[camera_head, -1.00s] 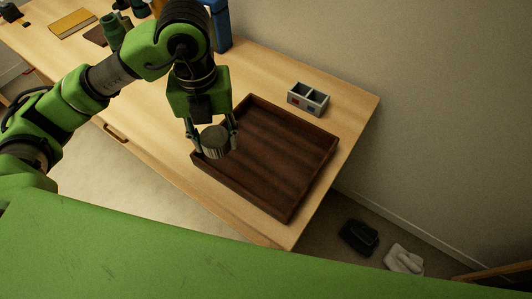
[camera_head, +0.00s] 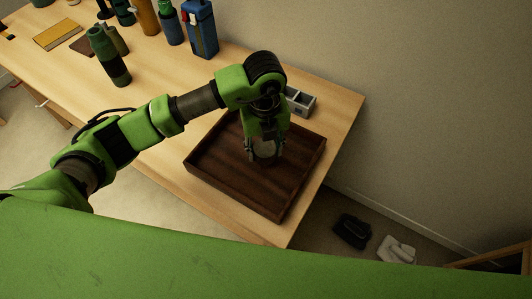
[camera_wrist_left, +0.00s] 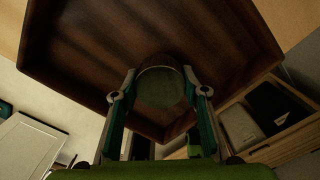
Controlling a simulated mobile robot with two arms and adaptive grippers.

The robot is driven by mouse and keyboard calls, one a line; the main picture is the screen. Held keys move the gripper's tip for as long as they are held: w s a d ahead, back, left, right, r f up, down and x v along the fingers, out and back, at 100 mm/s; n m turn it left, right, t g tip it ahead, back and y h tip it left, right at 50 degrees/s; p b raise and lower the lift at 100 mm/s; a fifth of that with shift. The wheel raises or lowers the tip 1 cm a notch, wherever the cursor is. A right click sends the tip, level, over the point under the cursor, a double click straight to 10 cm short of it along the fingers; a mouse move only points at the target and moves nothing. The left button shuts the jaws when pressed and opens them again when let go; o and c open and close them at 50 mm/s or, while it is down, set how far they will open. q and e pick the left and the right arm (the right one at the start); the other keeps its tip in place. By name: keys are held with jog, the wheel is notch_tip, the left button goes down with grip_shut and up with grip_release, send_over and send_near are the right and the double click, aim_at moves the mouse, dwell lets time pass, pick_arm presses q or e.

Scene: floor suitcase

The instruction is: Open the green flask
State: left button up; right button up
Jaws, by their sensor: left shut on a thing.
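The green flask (camera_head: 110,58) stands upright on the table at the upper left in the head view, with a dark lower part. Whether its top is open is too small to tell. My left gripper (camera_head: 264,152) points down over the dark wooden tray (camera_head: 215,174) and is shut on a round grey lid (camera_head: 265,147). The lid also shows in the wrist view (camera_wrist_left: 160,86), between the two fingers, with a greenish face. It is over the tray; whether it touches the tray floor I cannot tell. My right gripper is not in view.
Several bottles, among them a blue one (camera_head: 201,28), stand along the table's back edge. A yellow book (camera_head: 57,34) lies at the far left. A small grey divided box (camera_head: 300,102) is behind the tray. Dark and white items lie on the floor.

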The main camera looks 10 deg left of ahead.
aim_at(266, 156)
pick_arm(q)
notch_tip(266, 156, down, 3)
jog(key=shift+d+f+p, duration=0.1)
jog(key=shift+d+p, duration=0.05)
jog(key=shift+p, duration=0.4)
jog(key=shift+w+f, duration=0.1)
jog(key=shift+f, duration=0.15)
jog(key=o, duration=1.2)
jog(key=shift+o, duration=0.2)
jog(key=shift+r, duration=0.15)
notch_tip(266, 156, up, 12)
jog(key=shift+r+b, duration=0.1)
jog(key=shift+b, duration=0.9)
